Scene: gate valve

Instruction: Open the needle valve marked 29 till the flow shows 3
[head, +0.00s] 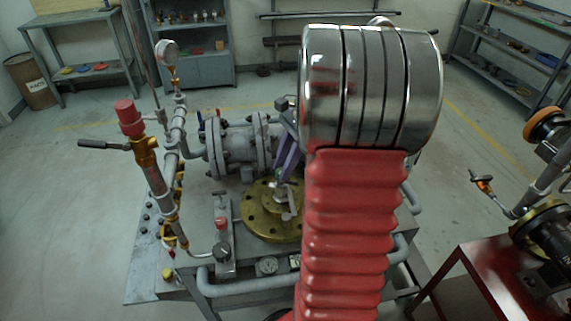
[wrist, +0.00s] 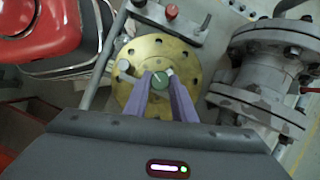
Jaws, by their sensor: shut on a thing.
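My gripper (wrist: 160,88), with purple fingers, is shut on a small round green knob (wrist: 160,79) over the brass flange. The knob has a pale line on its face. In the head view my gripper (head: 281,180) reaches down over the brass flange (head: 258,222), and my arm hides part of that area. I cannot read a number 29 on any valve.
A grey flanged pipe (head: 238,145) lies behind. A brass valve with red top (head: 130,118) and lever stands left. A red bench (head: 480,285) stands at right.

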